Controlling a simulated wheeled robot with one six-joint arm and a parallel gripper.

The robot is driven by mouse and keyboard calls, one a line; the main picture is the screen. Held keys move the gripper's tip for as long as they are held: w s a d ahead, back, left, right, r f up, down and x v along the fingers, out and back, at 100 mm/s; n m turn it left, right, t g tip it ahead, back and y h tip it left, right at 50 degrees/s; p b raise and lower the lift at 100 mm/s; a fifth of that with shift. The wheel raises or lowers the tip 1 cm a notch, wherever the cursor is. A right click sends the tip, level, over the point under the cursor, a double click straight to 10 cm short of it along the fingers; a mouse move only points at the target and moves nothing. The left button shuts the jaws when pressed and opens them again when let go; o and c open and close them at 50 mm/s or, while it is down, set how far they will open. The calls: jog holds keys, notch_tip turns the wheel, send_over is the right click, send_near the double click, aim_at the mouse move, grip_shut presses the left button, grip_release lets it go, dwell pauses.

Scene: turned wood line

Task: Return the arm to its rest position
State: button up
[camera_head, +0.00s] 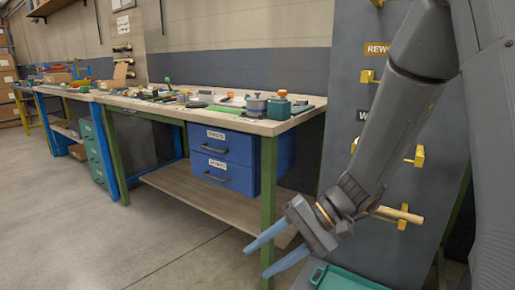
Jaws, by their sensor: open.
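My gripper (277,250) is at the lower right of the view. Its two blue fingers are apart, with nothing seen between them. It points down and to the left, in front of the workbench's green front leg. My grey arm runs up from it to the top right. A grey panel (345,100) with yellow hooks stands behind the arm. A light wooden rod (405,215) rests at the lower hooks, just right of my gripper's wrist. Part of the rod is hidden behind the arm.
A workbench (225,122) with tools on top stands left of the panel, with blue drawers (222,158) and a low wooden shelf (205,192). A green tray (345,280) is at the bottom edge, below my gripper. The concrete floor at left is clear.

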jog(key=s+d+r+n+g+h, duration=0.1)
jog(key=s+n+h, duration=0.4)
jog(key=s+h, duration=0.5)
jog(key=s+d+r+m+t+p, duration=0.1)
jog(key=d+r+p, duration=0.7)
jog(key=r+p, duration=0.2)
jog(key=s+d+r+m+t+p, duration=0.1)
jog(key=s+d+r+p, duration=0.1)
jog(key=d+r+p, duration=0.6)
notch_tip(320, 180, up, 2)
jog(key=p, duration=0.6)
jog(key=shift+s+d+r+m+t+h, duration=0.2)
jog(key=shift+s+r+m+t+h, duration=0.1)
jog(key=shift+m+t, duration=0.1)
jog(key=shift+d, duration=0.1)
